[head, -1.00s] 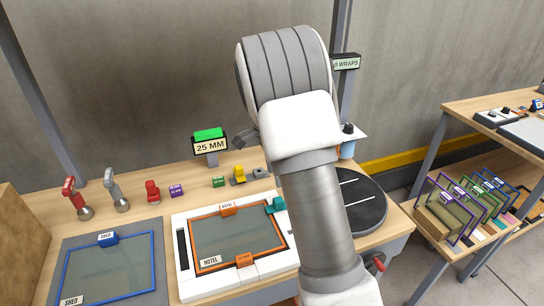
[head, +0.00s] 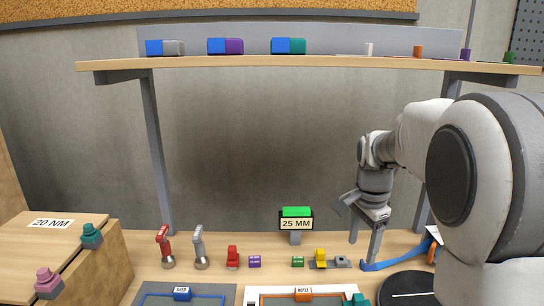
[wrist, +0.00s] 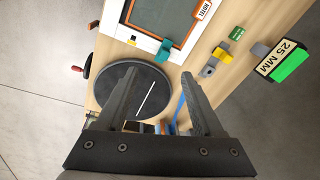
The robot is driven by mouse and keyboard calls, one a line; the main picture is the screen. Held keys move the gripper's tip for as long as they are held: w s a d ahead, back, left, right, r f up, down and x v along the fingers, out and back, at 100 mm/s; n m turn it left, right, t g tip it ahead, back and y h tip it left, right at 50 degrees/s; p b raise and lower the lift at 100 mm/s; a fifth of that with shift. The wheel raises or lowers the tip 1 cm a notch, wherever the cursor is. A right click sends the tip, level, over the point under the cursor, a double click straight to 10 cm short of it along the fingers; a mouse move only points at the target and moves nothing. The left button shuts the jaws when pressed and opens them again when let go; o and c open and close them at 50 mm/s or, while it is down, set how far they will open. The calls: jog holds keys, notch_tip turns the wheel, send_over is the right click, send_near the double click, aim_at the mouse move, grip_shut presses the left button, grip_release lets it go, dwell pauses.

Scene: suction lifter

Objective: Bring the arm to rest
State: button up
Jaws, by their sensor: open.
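My gripper (head: 364,243) hangs over the right part of the workbench, its two fingers pointing down and apart. In the wrist view my gripper (wrist: 159,75) is open, with nothing between its fingertips. Below it there is the round dark turntable (wrist: 135,88) with a white line. The turntable (head: 405,285) is partly cut off at the bottom of the head view. My arm comes in from the right and covers the right side of the head view.
A blue-handled tool (head: 400,262) lies near the fingers; contact cannot be told. A 25 MM sign (head: 296,223) stands left of my gripper. Red (head: 166,250) and grey (head: 200,250) tools stand farther left. A shelf (head: 270,62) spans above. An orange frame (head: 330,297) lies in front.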

jog(key=s+a+r+n+t, duration=0.2)
jog(key=s+n, duration=0.5)
jog(key=s, duration=0.4)
jog(key=s+a+r+n+t, duration=0.2)
jog(key=s+a+n, duration=0.2)
jog(key=s+n, duration=0.3)
jog(key=s, duration=0.5)
jog(key=shift+a+r, duration=0.2)
jog(key=shift+r, duration=0.05)
